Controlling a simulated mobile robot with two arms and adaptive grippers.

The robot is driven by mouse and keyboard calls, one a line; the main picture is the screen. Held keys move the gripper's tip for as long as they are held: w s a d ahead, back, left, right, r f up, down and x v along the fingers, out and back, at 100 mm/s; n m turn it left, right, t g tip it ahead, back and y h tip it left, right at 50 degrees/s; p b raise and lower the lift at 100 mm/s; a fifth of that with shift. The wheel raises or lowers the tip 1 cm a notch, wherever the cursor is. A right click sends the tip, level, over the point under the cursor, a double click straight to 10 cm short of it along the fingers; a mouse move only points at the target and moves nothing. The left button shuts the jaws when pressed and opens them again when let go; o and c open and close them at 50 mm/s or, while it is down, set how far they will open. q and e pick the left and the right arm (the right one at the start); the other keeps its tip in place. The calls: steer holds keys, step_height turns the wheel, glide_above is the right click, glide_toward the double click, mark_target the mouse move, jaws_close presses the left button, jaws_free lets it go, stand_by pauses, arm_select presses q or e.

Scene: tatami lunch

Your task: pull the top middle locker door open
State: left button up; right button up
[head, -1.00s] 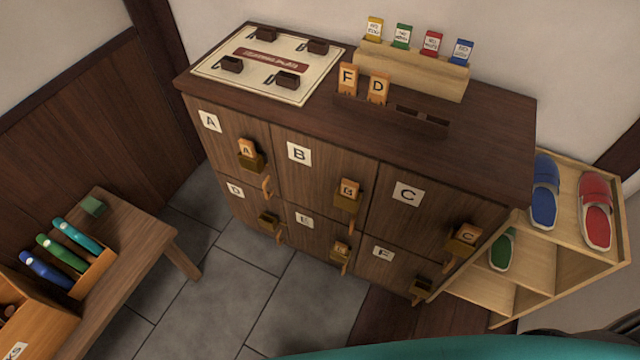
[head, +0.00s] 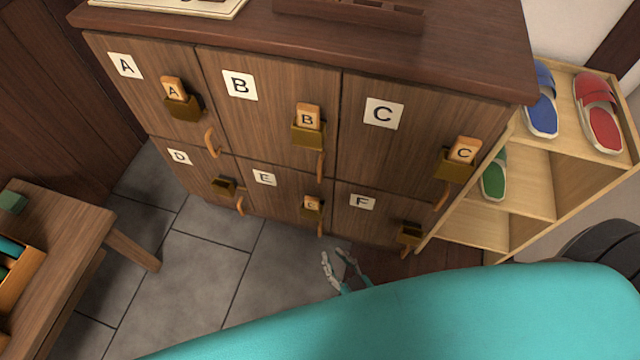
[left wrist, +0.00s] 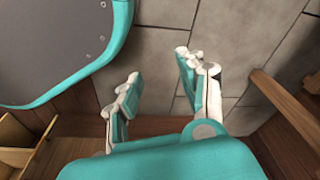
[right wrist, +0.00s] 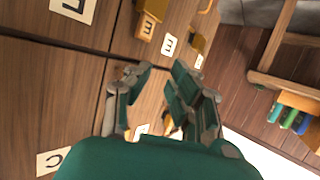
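The top middle locker door, marked B (head: 265,110), is shut. It has a wooden B tag (head: 308,117) in a brass lock and a curved wooden handle (head: 320,165) near its lower right corner. My right gripper (head: 335,258) is in front of and below the lockers, apart from the handle in the head view. In the right wrist view it is open (right wrist: 160,72) and empty, facing the locker fronts. My left gripper (left wrist: 160,70) is open and empty above the grey floor tiles. It cannot be made out in the head view.
Doors A (head: 150,92), C (head: 385,150), D (head: 190,180), E (head: 275,190) and F (head: 370,220) are shut. A shoe rack (head: 520,180) with slippers stands at the right. A wooden bench (head: 60,235) stands at the left. Tiled floor (head: 215,260) between is clear.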

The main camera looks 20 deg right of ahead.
step_height(320, 180, up, 8)
steer(key=w+d+r+m+t+h+b, duration=0.1)
steer(key=w+d+m+t+h+b, duration=0.15)
steer(key=t+b, duration=0.2)
glide_toward(320, 172)
steer(key=shift+g, duration=0.25)
steer(key=w, duration=0.9)
steer(key=shift+w+d+r, duration=0.1)
steer(key=shift+r, duration=0.1)
arm_select(q)
steer(key=w+d+r, duration=0.1)
steer(key=w+r, duration=0.1)
steer(key=w, duration=0.3)
steer(key=shift+w+t+b, duration=0.3)
steer(key=shift+w, duration=0.05)
arm_select(e)
steer(key=shift+w, duration=0.65)
arm_select(q)
steer(key=shift+s+d, duration=0.1)
arm_select(e)
steer(key=shift+c, duration=0.4)
jaws_close()
arm_select(q)
steer(key=shift+s+f, duration=0.15)
